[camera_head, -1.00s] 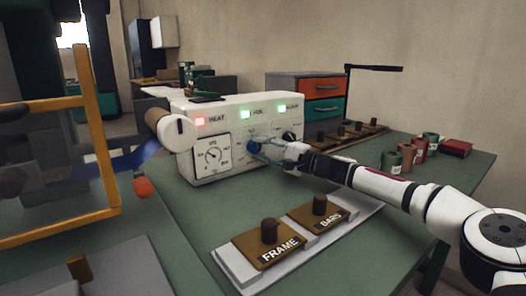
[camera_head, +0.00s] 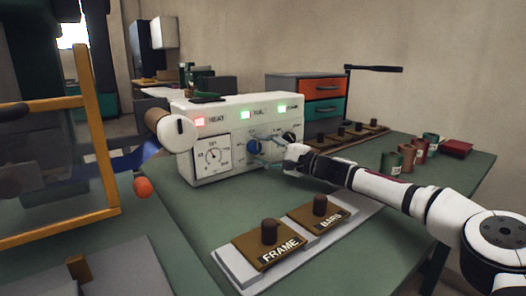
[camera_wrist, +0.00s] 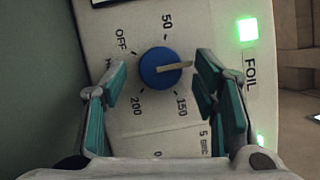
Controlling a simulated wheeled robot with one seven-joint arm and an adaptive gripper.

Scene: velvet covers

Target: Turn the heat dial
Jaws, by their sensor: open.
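The blue round dial (camera_head: 254,146) sits on the front of the white machine (camera_head: 228,110). In the wrist view the dial (camera_wrist: 160,68) shows a pale pointer aimed right, between the marks 50 and 150. OFF and 200 are also printed around it. My gripper (camera_head: 272,150) is in front of the dial. In the wrist view its two teal-padded fingers (camera_wrist: 161,76) are spread, one on each side of the dial, with visible gaps. Whether the fingertips reach the dial's depth is hard to tell.
A gauge (camera_head: 212,156) is left of the dial and a black knob (camera_head: 289,138) right of it. The HEAT lamp (camera_head: 199,121) is red; the FOIL lamp (camera_head: 245,115) is green. FRAME (camera_head: 265,257) and BARS blocks (camera_head: 327,227) lie in front. Cans stand at right.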

